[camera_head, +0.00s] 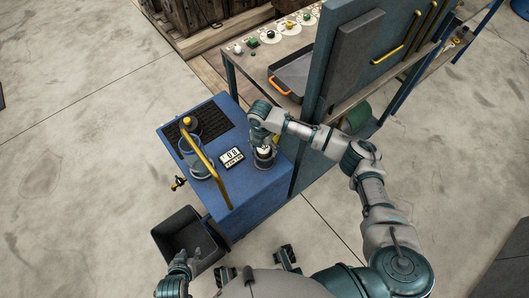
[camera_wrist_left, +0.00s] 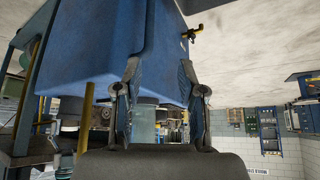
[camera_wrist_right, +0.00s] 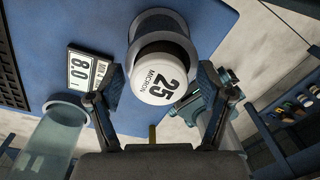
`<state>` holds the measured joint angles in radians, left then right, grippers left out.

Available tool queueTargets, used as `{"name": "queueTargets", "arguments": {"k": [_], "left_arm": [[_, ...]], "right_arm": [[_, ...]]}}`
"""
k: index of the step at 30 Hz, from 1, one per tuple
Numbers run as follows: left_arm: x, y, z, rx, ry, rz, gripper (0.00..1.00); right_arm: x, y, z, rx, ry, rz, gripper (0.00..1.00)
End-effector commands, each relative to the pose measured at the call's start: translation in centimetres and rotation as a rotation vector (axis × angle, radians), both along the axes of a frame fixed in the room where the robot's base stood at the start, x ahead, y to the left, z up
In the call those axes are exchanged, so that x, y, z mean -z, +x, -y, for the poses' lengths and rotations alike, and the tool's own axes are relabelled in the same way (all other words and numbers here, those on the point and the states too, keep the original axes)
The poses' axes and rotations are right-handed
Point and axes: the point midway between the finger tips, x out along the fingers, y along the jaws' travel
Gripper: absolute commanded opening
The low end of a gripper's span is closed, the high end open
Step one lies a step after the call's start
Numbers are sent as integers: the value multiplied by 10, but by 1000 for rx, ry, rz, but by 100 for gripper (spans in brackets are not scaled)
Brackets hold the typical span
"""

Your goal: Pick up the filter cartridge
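The filter cartridge (camera_wrist_right: 158,86) has a white end marked "25 MICRON" in the right wrist view. It sits in a grey, round cup (camera_wrist_right: 168,27) on the blue cabinet top, and its lower part is hidden in the cup. In the head view, its white top (camera_head: 264,152) shows just below my right gripper (camera_head: 262,138). In the right wrist view, my right gripper (camera_wrist_right: 158,80) is open, its fingers on either side of the cartridge with visible gaps. My left gripper (camera_head: 190,262) is low by the black bin; in its wrist view it is open and empty (camera_wrist_left: 159,70).
On the blue cabinet (camera_head: 235,190) stand a number display (camera_head: 231,157), a clear bluish bowl (camera_head: 195,165) and a raised yellow handle (camera_head: 207,160). A black bin (camera_head: 183,232) is on the floor. A bench with a tray (camera_head: 293,73) and upright panel stands behind right.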

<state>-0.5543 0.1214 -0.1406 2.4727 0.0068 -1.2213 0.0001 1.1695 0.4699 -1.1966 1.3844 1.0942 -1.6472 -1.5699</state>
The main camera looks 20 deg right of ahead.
Motion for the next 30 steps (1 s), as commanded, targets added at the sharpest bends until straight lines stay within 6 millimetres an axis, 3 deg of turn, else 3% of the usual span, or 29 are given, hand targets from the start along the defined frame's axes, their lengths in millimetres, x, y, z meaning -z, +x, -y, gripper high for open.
{"name": "queueTargets", "arguments": {"k": [1,7,8,17,27,30], "left_arm": [[0,0,0,0,0,-1,40],[1,1,1,0,3,-4,40],[1,1,1,0,3,-4,40],[0,-2,1,-1,6,-21,40],[3,-67,-21,-21,75,-321,40],[11,-69,-21,-22,80,-345,40]], "right_arm": [[0,0,0,0,0,0,60],[1,0,1,-1,4,1,10],[1,1,1,-2,4,1,8],[-8,2,1,0,4,3,8],[-78,2,2,0,4,8,8],[-91,1,2,0,3,4,8]]}}
